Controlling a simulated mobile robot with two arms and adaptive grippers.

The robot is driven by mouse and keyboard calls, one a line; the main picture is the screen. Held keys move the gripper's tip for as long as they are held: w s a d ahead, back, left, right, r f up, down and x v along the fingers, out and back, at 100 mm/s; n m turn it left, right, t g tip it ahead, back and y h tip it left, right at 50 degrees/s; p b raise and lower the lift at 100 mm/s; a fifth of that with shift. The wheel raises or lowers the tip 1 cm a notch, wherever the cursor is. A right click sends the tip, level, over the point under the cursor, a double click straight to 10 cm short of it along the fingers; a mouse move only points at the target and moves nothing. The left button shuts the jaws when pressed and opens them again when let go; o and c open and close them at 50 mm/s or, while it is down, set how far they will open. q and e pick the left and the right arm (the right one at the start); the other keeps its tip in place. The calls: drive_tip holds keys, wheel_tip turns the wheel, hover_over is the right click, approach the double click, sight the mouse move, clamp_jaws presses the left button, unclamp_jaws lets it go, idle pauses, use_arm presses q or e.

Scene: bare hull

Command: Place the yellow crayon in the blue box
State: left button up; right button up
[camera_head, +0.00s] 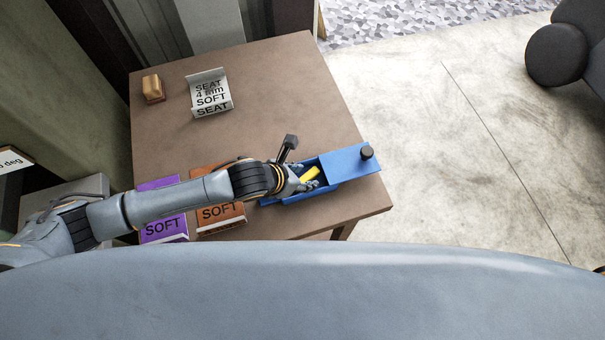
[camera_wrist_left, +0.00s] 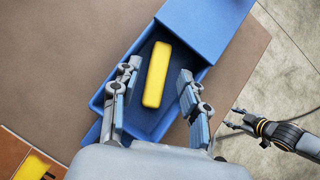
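The blue box (camera_head: 345,165) stands near the table's right front corner, with its lid partly drawn back and a black knob (camera_head: 367,152) on the lid. The yellow crayon (camera_wrist_left: 157,75) is within the box's opening in the left wrist view; whether it rests on the floor of the box is hard to tell. It also shows in the head view (camera_head: 310,174). My left gripper (camera_wrist_left: 160,90) is open over the opening, its fingers on either side of the crayon with gaps. My right gripper (camera_wrist_left: 235,118) shows small, off to the right, fingers apart and empty.
A purple box (camera_head: 164,229) and an orange-brown box (camera_head: 221,216), both marked SOFT, lie under and beside my left arm. A white lettered holder (camera_head: 209,93) and a small wooden block (camera_head: 153,88) stand farther back. The table's (camera_head: 290,90) back right is clear.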

use_arm(q)
drive_tip(key=shift+r, duration=0.25)
drive_tip(key=shift+s+a+r, duration=0.15)
drive_tip(key=shift+a+r, duration=0.05)
drive_tip(key=b+v, duration=0.1)
drive_tip(key=v, duration=1)
drive_tip(key=shift+s, duration=0.15)
